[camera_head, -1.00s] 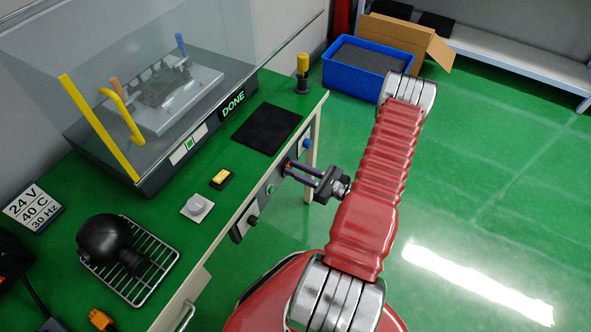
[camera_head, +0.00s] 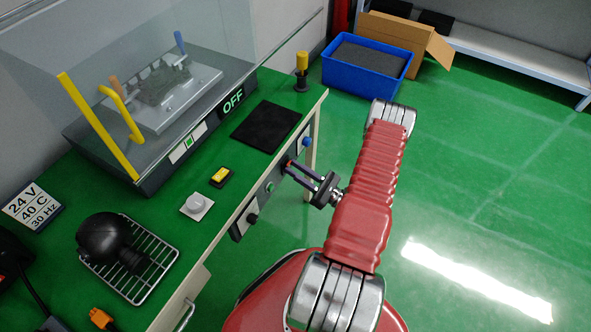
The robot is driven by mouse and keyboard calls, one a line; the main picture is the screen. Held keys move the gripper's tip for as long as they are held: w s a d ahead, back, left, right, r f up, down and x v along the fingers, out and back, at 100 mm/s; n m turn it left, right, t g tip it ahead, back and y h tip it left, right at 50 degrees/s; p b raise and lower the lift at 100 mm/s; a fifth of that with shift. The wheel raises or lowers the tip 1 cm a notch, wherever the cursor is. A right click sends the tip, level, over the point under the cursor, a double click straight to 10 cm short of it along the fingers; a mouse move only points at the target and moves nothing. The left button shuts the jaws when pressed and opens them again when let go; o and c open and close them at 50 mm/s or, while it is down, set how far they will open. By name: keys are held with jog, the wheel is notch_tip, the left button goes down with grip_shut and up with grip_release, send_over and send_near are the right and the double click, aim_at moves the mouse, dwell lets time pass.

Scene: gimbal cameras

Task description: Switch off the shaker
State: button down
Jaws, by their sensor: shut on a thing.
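The shaker (camera_head: 165,92) stands on the green bench under a clear hood with a yellow handle. Its display (camera_head: 233,101) reads OFF. A control panel (camera_head: 262,190) runs along the bench's front edge, with a black knob (camera_head: 252,218), a green button (camera_head: 269,187) and a blue knob (camera_head: 306,142). My gripper (camera_head: 289,166) reaches the panel between the green button and the blue knob. Its fingers are shut on a small reddish control there, mostly hidden by the fingertips.
A blue bin (camera_head: 345,80) stands behind. Green floor at right is clear.

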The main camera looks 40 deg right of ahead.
jog(key=c, duration=1.6)
grip_release()
jog(key=shift+o, duration=0.2)
jog(key=v, duration=1.4)
jog(key=shift+w, duration=0.1)
